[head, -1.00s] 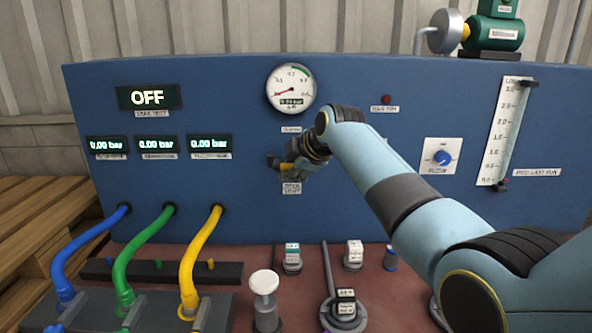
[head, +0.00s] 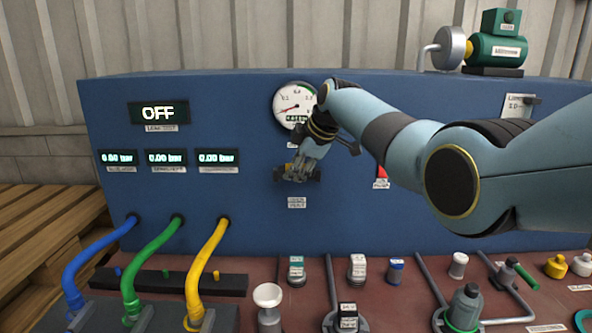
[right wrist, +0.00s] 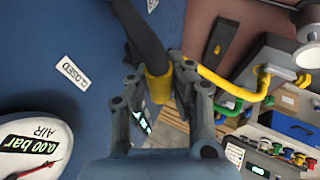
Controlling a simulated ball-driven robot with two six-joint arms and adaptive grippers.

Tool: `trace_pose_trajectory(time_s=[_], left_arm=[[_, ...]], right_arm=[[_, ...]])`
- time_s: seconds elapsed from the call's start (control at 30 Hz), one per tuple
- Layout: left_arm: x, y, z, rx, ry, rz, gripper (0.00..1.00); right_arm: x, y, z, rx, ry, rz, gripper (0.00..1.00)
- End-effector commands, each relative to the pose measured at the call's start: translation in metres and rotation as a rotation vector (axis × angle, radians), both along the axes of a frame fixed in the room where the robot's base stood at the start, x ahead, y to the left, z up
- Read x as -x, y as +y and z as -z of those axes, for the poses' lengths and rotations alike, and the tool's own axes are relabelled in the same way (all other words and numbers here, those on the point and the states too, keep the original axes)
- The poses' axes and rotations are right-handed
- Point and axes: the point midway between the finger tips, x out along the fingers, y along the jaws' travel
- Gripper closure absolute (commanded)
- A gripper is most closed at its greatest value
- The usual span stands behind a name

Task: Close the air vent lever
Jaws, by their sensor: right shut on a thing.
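The air vent lever is a dark handle with a yellow end (right wrist: 157,84), seen between my right fingers in the right wrist view. My right gripper (head: 296,172) is at the blue panel below the round air gauge (head: 293,103), with its fingers shut on the lever's yellow end. In the head view the gripper largely hides the lever. A white label reading CLOSED (right wrist: 70,71) is on the panel beside the lever in the right wrist view. Another small label (head: 297,202) sits below the gripper. My left gripper is not in view.
The blue panel (head: 245,240) carries an OFF display (head: 158,113) and several pressure readouts. Blue, green and yellow hoses (head: 205,270) curve out at lower left. Several valves and fittings stand on the red-brown bench (head: 400,290). A green motor (head: 497,50) sits on top.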

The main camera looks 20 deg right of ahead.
Motion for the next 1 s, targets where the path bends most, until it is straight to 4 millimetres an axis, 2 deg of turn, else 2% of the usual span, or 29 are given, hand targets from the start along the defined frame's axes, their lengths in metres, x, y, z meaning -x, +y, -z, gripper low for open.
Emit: trace_pose_trajectory(time_s=[0.23, 0.27, 0.47, 0.77, 1.0], left_arm=[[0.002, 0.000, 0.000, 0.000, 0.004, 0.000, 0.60], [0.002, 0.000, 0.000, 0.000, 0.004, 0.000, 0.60], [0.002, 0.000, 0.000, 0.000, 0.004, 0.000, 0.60], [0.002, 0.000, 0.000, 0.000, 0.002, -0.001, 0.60], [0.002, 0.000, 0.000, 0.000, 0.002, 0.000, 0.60]], right_arm=[[-0.003, 0.000, -0.005, -0.001, -0.013, 0.003, 1.00], [-0.003, 0.000, -0.006, -0.001, -0.013, 0.003, 0.81], [-0.002, 0.000, -0.004, 0.000, -0.010, 0.002, 0.55], [-0.001, -0.001, -0.003, 0.000, -0.006, 0.001, 0.55], [0.011, -0.006, -0.021, 0.000, -0.010, 0.002, 0.55]])
